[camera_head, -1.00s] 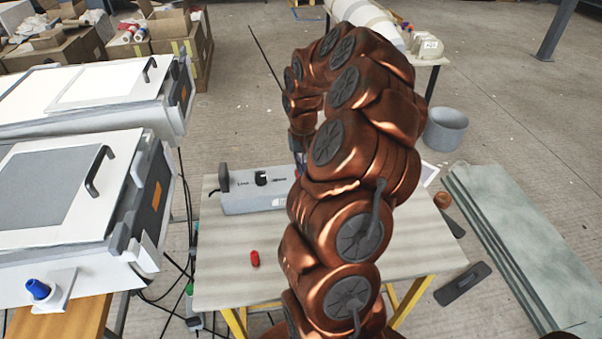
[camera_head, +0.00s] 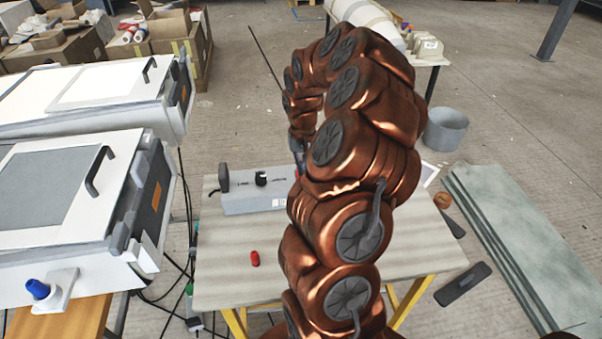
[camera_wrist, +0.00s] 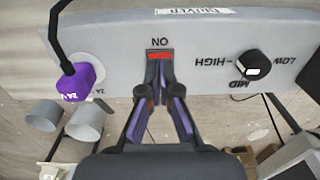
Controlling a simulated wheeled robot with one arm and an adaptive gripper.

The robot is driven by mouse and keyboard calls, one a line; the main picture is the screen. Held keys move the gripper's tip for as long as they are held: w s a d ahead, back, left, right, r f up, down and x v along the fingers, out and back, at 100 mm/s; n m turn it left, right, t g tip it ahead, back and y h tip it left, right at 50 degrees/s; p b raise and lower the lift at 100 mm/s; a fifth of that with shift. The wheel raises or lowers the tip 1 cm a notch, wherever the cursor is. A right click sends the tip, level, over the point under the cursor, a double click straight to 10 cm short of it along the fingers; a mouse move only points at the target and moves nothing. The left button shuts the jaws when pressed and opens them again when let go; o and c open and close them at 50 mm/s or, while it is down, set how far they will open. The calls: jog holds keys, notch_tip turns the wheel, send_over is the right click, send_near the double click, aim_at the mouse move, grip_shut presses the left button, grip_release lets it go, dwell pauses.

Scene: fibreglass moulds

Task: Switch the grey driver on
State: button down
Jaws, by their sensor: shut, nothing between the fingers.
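The grey driver (camera_head: 240,205) is a long box on the table, partly hidden behind my arm in the head view. In the wrist view the driver (camera_wrist: 205,75) fills the upper part, with its lettering upside down. A red switch (camera_wrist: 159,55) sits in a dark frame beside an ON label. My gripper (camera_wrist: 160,68) is shut and empty, with its fingertips at the switch and overlapping it in the picture. I cannot tell whether they touch it. A black knob (camera_wrist: 253,65) marked LOW, MID and HIGH is to the right. A purple 24 V plug (camera_wrist: 78,82) is to the left.
A red cap-like piece (camera_head: 255,258) lies on the table (camera_head: 225,285) in front of the driver. White machines (camera_head: 70,200) stand at the left. A grey bucket (camera_head: 446,129) and flat green-grey panels (camera_head: 520,250) are on the floor at the right.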

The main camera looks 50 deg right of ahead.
jog(key=shift+f+b, duration=0.75)
jog(key=shift+f, duration=0.4)
dwell(0.8)
jog(key=shift+r+p, duration=0.4)
jog(key=shift+r, duration=3.1)
jog(key=s+a+r+n+p, duration=0.1)
jog(key=s+a+r+n, duration=0.15)
jog(key=a, duration=0.45)
jog(key=s+a+r+n+p, duration=0.1)
jog(key=a+r, duration=0.3)
jog(key=a, duration=0.4)
jog(key=s+a+r+n+p, duration=0.1)
jog(key=s+a+r+n, duration=0.1)
jog(key=a+r, duration=0.35)
jog(key=s+a+n+g+p, duration=0.1)
jog(key=s+a, duration=0.5)
jog(key=s, duration=0.3)
jog(key=s+a+n+p, duration=0.1)
jog(key=s+a+p, duration=0.1)
jog(key=s+a, duration=0.4)
jog(key=s, duration=0.3)
jog(key=shift+g, duration=0.4)
